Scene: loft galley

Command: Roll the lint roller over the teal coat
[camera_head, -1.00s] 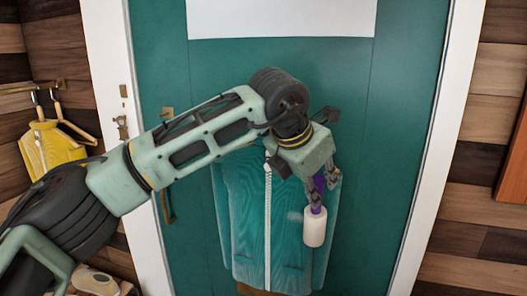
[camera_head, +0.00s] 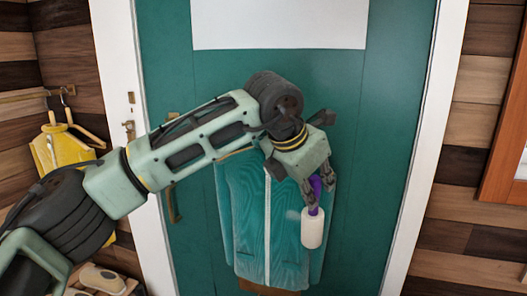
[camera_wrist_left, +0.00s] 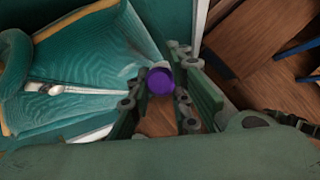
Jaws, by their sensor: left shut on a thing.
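The teal coat (camera_head: 245,215), with a pale zip down its front, hangs against the green door. My left gripper (camera_head: 312,195) is shut on the purple handle of the lint roller (camera_head: 312,229). The white roller head points down over the coat's right side; I cannot tell whether it touches the cloth. A small pale patch shows on the coat just left of the roller head. In the left wrist view the purple handle end (camera_wrist_left: 159,80) sits between the fingers, with the coat (camera_wrist_left: 85,85) beside it at left. My right gripper is not in view.
The green door (camera_head: 385,110) has a white frame and a white panel at its top. A yellow garment (camera_head: 65,148) hangs at the left. Pale shoes (camera_head: 100,280) are at the lower left. A wood-framed item (camera_head: 503,160) is on the right wall.

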